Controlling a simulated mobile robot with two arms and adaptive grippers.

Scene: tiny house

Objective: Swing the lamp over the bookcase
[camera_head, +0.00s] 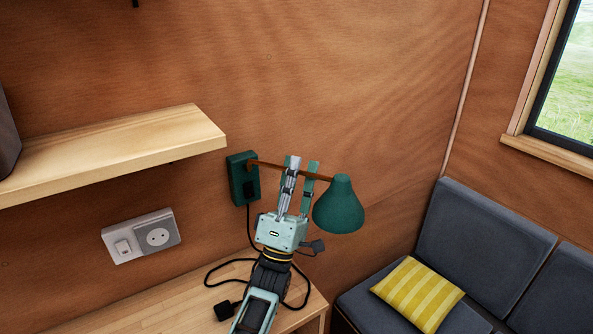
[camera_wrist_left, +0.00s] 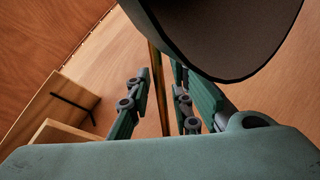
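The lamp has a green wall base (camera_head: 243,182), a thin copper-brown arm (camera_head: 269,165) and a green shade (camera_head: 339,208). The arm reaches right along the wall, with the shade hanging at its right end. My left gripper (camera_head: 302,166) is at the arm, just left of the shade, fingers up and apart. In the left wrist view the arm (camera_wrist_left: 156,75) passes between the spread fingers, with gaps visible; the dark shade opening (camera_wrist_left: 225,35) is close above. A low wooden top (camera_head: 175,302), apparently the bookcase, lies below left of the lamp. My right gripper is not in view.
A wall shelf (camera_head: 110,145) juts out left of the lamp base. A socket and switch plate (camera_head: 141,237) sits below it. A grey sofa (camera_head: 490,235) with a yellow striped cushion (camera_head: 417,293) is at the right. A black cable (camera_head: 251,228) hangs from the lamp base.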

